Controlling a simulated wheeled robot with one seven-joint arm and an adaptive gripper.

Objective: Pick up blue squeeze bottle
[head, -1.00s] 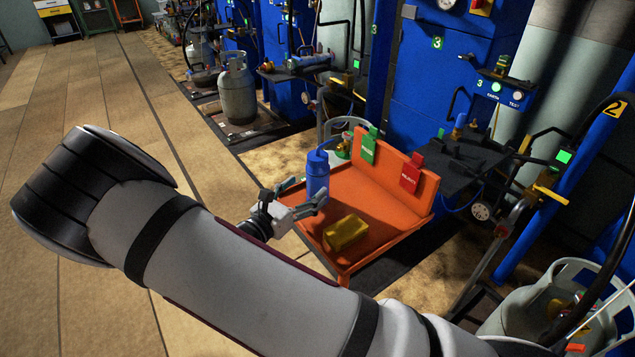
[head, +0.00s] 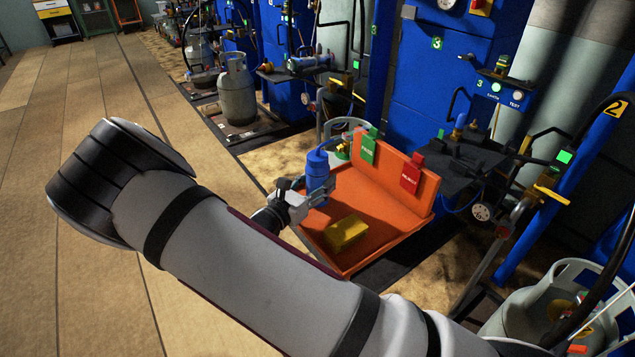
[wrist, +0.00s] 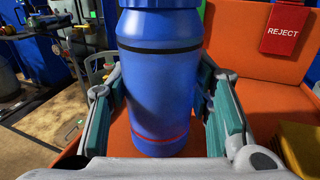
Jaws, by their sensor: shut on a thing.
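The blue squeeze bottle (head: 317,170) stands upright at the left side of an orange tray table (head: 375,240). In the wrist view the bottle (wrist: 160,85) fills the middle, with its top cut off by the frame edge. My gripper (head: 316,199) is around the lower part of the bottle, with one finger on each side. In the wrist view the gripper (wrist: 165,100) is shut on the bottle. I cannot tell whether the bottle's base still touches the tray.
A yellow block (head: 345,232) lies on the tray, right of the bottle. A green sign (head: 369,149) and a red REJECT sign (head: 410,178) hang on the tray's raised back. A grey gas cylinder (head: 237,92) stands farther back. Tiled floor at the left is clear.

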